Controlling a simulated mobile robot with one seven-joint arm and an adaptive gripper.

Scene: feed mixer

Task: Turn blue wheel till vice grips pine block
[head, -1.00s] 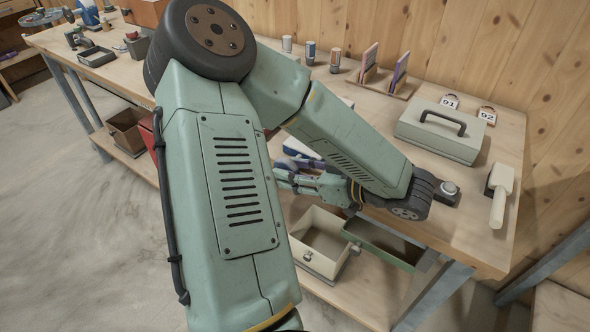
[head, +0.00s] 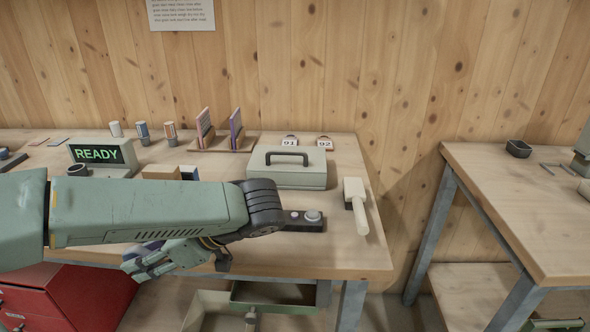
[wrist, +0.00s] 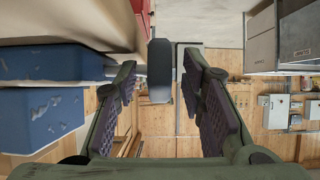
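No blue wheel, vice or clamped pine block can be made out in the head view now. A tan block (head: 160,172), partly hidden behind my arm, stands on the bench; I cannot tell whether it is pine. My gripper (head: 150,266) is at the bench's front edge, pointing left in the head view. In the wrist view my gripper (wrist: 159,78) has its two dark-padded fingers wide apart with nothing held between them. Large blue blocky shapes (wrist: 40,112) lie left of the fingers there; I cannot tell what they are.
The bench (head: 340,255) bears a READY display (head: 98,156), a grey-green handled box (head: 289,170), a button panel (head: 304,221) and a pale mallet-like tool (head: 355,203). A red drawer cabinet (head: 70,297) stands below left. A second table (head: 515,190) stands right, across a gap.

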